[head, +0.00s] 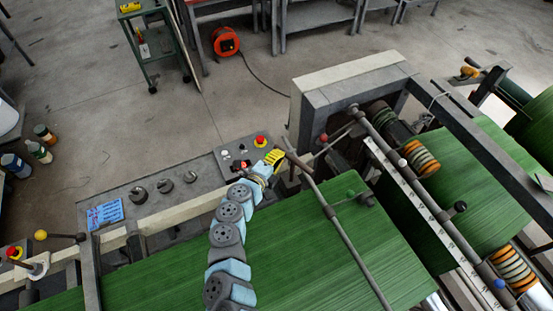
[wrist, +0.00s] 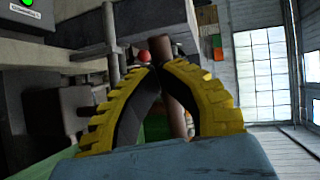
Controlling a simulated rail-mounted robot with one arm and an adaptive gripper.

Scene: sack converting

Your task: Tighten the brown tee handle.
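The brown tee handle (head: 297,159) is at the machine's near side in the head view, at the upper end of a long grey rod. In the wrist view a brown bar of it (wrist: 178,122) runs upright, seen above the fingertips and through the gap between the fingers. My gripper (head: 281,155) with yellow ribbed fingers is just left of the handle. In the wrist view my gripper (wrist: 159,68) has its fingertips drawn close together, overlapping the bar. The bar looks wider than the gap and seems to lie behind the tips. Whether they touch it is unclear.
A red knob (head: 323,137) on a lever is close by on the right; a green knob (head: 350,193) is lower right. A control panel with a red button (head: 261,141) is behind my gripper. Green sack web (head: 300,240) spreads below. A grey frame (head: 310,105) stands behind.

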